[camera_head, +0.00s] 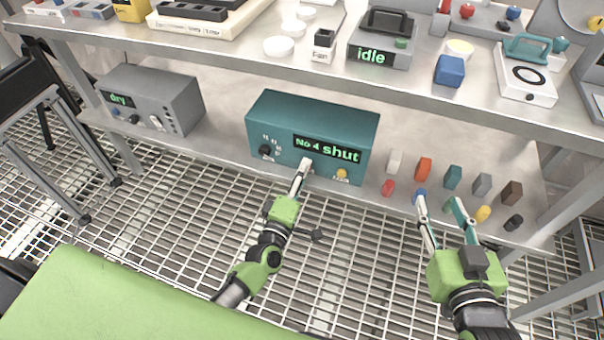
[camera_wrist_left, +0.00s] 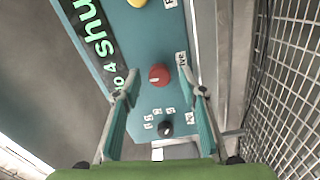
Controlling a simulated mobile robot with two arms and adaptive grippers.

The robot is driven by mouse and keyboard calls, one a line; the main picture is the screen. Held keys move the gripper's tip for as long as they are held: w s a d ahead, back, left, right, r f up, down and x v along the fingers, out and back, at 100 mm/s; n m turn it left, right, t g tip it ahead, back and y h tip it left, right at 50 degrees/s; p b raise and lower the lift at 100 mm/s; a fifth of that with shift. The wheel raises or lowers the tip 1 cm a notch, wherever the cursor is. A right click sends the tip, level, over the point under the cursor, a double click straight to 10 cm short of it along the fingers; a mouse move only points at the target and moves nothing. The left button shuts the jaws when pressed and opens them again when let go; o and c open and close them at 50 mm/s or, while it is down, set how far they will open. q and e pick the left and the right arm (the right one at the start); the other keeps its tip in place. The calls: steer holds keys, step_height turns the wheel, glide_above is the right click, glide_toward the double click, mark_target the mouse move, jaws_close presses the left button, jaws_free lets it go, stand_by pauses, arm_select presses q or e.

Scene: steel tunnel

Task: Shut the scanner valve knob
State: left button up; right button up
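The scanner is a teal box (camera_head: 270,105) on the lower shelf, and its green display (camera_head: 328,150) reads "No 4 shut". In the left wrist view a red round knob (camera_wrist_left: 158,75) with a pale mark sits on its front, beside a partly hidden label ending in "lve". My left gripper (camera_head: 305,164) is at the box front and hides the red knob in the head view. In the left wrist view its fingers (camera_wrist_left: 160,92) are apart, one on each side of the knob, with gaps visible. My right gripper (camera_head: 438,200) is open and empty at the coloured pegs.
A black knob (camera_head: 265,150) and a yellow knob (camera_head: 341,174) flank the red one. Several coloured pegs, including an orange one (camera_head: 424,167), stand right of the box. A grey box (camera_head: 150,100) reading "dry" stands left. The upper shelf (camera_head: 250,60) overhangs behind.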

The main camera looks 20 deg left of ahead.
arm_select(q)
steer(key=s, duration=1.2)
steer(key=shift+a, duration=0.2)
